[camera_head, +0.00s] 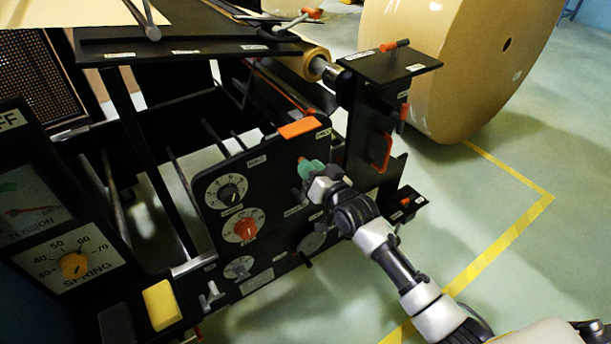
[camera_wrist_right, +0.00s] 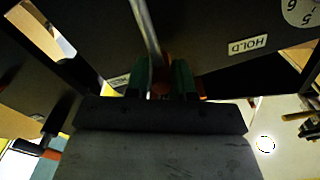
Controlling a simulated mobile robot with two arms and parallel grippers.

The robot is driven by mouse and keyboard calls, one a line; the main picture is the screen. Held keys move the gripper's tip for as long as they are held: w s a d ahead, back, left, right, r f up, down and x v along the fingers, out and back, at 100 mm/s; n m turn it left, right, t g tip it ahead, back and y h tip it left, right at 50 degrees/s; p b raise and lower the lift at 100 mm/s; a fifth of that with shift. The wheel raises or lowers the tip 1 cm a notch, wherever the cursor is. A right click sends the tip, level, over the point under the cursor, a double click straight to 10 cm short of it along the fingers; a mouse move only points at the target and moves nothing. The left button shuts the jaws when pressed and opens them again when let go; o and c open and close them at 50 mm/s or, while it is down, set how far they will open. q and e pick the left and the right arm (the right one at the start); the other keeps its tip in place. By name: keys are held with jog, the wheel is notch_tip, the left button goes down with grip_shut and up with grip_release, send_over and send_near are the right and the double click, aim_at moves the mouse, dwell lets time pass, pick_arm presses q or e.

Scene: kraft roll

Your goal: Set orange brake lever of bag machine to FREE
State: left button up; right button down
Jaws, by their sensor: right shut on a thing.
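My right gripper (camera_head: 311,169) reaches from the lower right to the right part of the black machine panel (camera_head: 275,163). Its green fingertips are shut on the orange brake lever. In the right wrist view, the gripper (camera_wrist_right: 162,84) has the lever's orange-red grip (camera_wrist_right: 161,89) between its fingers, and a grey rod (camera_wrist_right: 147,30) runs up from it. A HOLD label (camera_wrist_right: 248,45) is to the right of the rod. In the head view the gripper hides most of the lever. I cannot read a FREE label. My left gripper is not in view.
The panel carries a black dial (camera_head: 232,190), a red dial (camera_head: 243,229) and an orange block (camera_head: 298,129) on its top edge. A black post with a red handle (camera_head: 381,152) stands to the right. A big kraft roll (camera_head: 450,60) is behind. Green floor is open at right.

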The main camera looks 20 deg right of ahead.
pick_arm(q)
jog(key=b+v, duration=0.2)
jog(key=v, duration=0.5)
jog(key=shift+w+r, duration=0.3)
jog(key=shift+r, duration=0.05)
pick_arm(e)
jog(key=w+d+f+m, duration=0.1)
jog(key=d+f+m, duration=0.1)
jog(key=d+m, duration=0.3)
jog(key=shift+w+f+m, duration=0.25)
jog(key=shift+w+m, duration=0.1)
jog(key=shift+m, duration=0.25)
jog(key=shift+d, duration=0.15)
jog(key=c, duration=1)
grip_release()
jog(key=shift+r, duration=0.1)
pick_arm(q)
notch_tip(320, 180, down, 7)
jog(key=p, duration=0.1)
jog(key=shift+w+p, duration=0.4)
pick_arm(e)
jog(key=v, duration=1)
jog(key=shift+s+d, duration=0.15)
jog(key=shift+s, duration=0.2)
